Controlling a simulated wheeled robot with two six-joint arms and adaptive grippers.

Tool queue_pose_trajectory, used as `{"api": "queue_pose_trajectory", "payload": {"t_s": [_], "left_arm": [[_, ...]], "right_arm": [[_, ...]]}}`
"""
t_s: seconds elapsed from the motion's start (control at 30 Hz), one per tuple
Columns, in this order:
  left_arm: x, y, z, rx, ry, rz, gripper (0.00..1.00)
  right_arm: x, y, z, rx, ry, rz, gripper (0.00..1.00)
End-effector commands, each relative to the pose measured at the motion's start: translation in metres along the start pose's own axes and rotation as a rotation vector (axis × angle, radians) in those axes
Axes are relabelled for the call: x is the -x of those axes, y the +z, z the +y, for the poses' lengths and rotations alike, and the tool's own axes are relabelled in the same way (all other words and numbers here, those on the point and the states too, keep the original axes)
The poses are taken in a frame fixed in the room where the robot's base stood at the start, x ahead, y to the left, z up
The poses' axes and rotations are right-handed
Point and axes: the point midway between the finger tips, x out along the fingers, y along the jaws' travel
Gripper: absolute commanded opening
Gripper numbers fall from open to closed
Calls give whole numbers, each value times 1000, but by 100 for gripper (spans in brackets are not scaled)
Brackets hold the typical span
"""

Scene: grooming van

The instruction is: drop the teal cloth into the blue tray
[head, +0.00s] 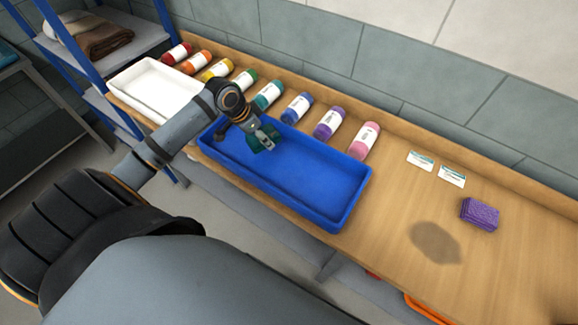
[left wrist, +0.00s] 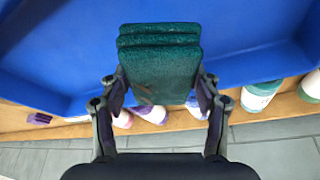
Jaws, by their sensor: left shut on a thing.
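The teal cloth (left wrist: 160,75) is a folded dark green-teal stack in the left wrist view, held between the two fingers of my left gripper (left wrist: 160,98). In the head view, the cloth (head: 262,143) shows small below my left gripper (head: 263,138), over the left part of the blue tray (head: 330,205). The tray floor shows behind the cloth in the left wrist view. I cannot tell whether the cloth touches the tray. The rest of the tray looks empty. My right gripper is not in view.
A white tray (head: 150,88) stands left of the blue tray. A row of several coloured bottles (head: 328,122) lies along the wall. Blue-posted shelving (head: 60,50) stands at left.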

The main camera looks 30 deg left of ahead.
Motion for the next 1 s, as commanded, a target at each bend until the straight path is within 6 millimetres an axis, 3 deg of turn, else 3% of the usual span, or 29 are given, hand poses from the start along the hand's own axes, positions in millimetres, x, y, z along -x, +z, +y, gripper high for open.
{"api": "queue_pose_trajectory", "payload": {"t_s": [0.1, 0.2, 0.37, 0.67, 1.0], "left_arm": [[39, -25, 23, -4, 1, 14, 34], [69, -37, 44, 3, -4, 10, 34], [94, -41, 63, 11, -13, -1, 34], [86, -37, 64, 14, -14, -3, 34], [47, -20, 64, 14, -15, -3, 34]], "right_arm": [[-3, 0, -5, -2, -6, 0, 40], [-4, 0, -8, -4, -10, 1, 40], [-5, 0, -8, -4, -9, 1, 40], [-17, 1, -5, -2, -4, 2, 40], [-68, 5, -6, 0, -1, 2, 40]]}}
